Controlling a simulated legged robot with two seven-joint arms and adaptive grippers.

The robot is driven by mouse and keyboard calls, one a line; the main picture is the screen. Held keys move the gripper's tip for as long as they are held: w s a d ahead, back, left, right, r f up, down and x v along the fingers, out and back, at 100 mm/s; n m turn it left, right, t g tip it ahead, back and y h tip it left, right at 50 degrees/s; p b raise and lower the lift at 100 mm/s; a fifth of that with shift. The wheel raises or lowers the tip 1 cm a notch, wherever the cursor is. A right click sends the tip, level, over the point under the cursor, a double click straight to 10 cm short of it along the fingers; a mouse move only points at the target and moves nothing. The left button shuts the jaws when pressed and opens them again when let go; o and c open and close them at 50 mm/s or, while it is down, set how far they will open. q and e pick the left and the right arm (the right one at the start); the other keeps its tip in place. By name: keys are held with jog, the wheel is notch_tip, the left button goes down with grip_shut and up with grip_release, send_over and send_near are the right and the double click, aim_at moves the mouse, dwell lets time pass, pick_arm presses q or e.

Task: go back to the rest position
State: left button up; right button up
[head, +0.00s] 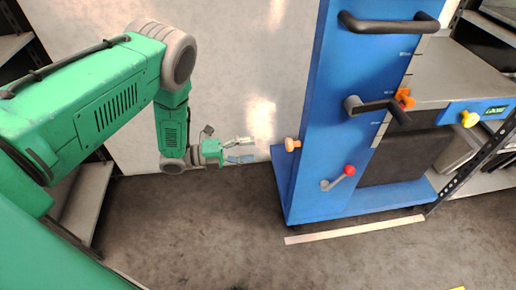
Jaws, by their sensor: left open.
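My left gripper (240,151) hangs at the end of my green left arm, left of the blue machine (322,120). Its two thin fingers point right and stand apart, with nothing seen between them. A gap shows between the fingertips and the orange knob (292,144) on the machine's left side. My right gripper is not in the picture.
The blue machine carries a black bar handle (390,23), a black lever (376,108) and a red-knobbed crank (340,179). A pale strip (354,230) lies on the floor before it. Shelves (86,200) stand at left. The grey floor (200,235) in front is clear.

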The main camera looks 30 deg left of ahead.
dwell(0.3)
pick_arm(q)
jog(key=s+f+n+g+y+p, duration=0.4)
jog(key=s+n+y, duration=0.7)
jog(key=n, duration=0.8)
jog(key=s+a+r+n+g+y+p, duration=0.1)
jog(key=s+n+g+y, duration=0.3)
jog(key=s+n, duration=0.5)
jog(key=s+g, duration=0.1)
jog(key=s, duration=0.8)
jog(key=shift+s+a+r+n, duration=0.3)
jog(key=shift+s+a+n, duration=0.1)
